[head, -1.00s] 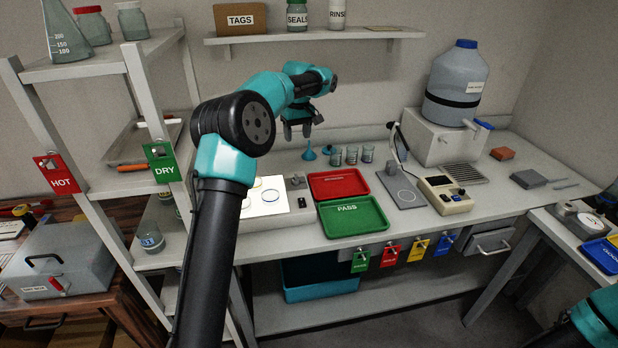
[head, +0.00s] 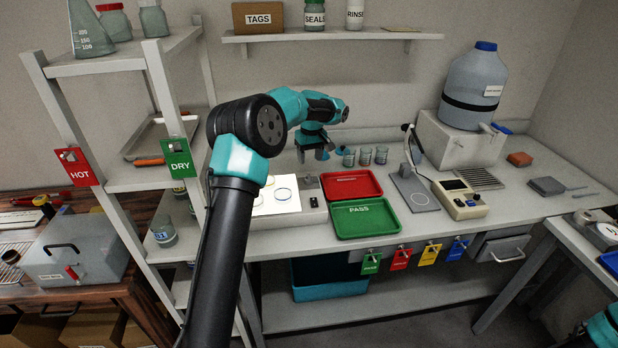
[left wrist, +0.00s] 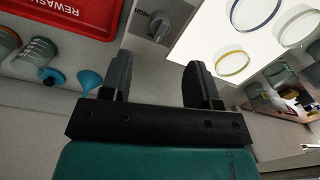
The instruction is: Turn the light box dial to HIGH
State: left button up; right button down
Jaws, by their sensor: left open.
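The light box (head: 314,215) stands on the bench left of the trays, its white top panel lit. Its grey dial (head: 311,181) is at the back right of the box. In the left wrist view the dial (left wrist: 158,28) shows beyond my fingertips, beside the lit panel (left wrist: 235,28); its label is partly visible and I cannot read its setting. My left gripper (head: 313,156) points down above the back of the bench, near the dial and apart from it. Its fingers are spread and empty in the left wrist view (left wrist: 158,78). My right gripper is out of view.
Glass dishes (head: 284,194) lie on the lit panel. A red tray (head: 375,195) and green tray (head: 394,225) sit to its right. A blue funnel (left wrist: 90,80) and beakers (head: 365,156) stand close to the left gripper. A shelf rack (head: 160,90) rises at the left.

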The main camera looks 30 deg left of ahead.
aim_at(309, 175)
pick_arm(q)
notch_tip(309, 175, down, 9)
jog(key=shift+s+a+r, duration=0.1)
jog(key=shift+s+r, duration=0.05)
dwell(0.4)
jog(key=c, duration=0.9)
